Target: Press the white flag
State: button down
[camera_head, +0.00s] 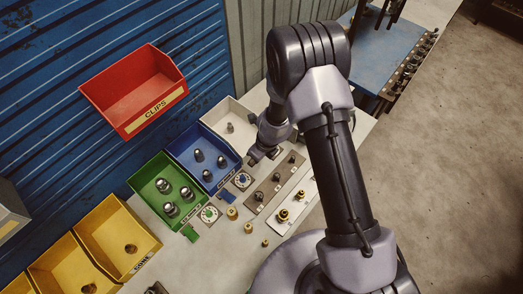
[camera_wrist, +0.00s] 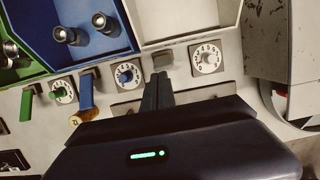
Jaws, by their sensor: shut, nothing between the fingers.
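My gripper (camera_wrist: 161,78) is shut, with its dark fingers together and pointing at the panel below the white bin (camera_wrist: 180,30). In the head view my gripper (camera_head: 254,156) is near the front of the white bin (camera_head: 243,137), and the flag is not clearly visible there.
The blue flag (camera_wrist: 86,93) and blue dial (camera_wrist: 126,75) lie left of the fingers. The green flag (camera_wrist: 27,103) and green dial (camera_wrist: 63,91) are farther left. A grey machine body (camera_wrist: 283,40) stands at the right. A red CLIPS bin (camera_head: 135,92) hangs on the wall.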

jog(key=shift+w+r+p, duration=0.35)
jog(key=shift+r+p, duration=0.25)
jog(key=shift+r, duration=0.05)
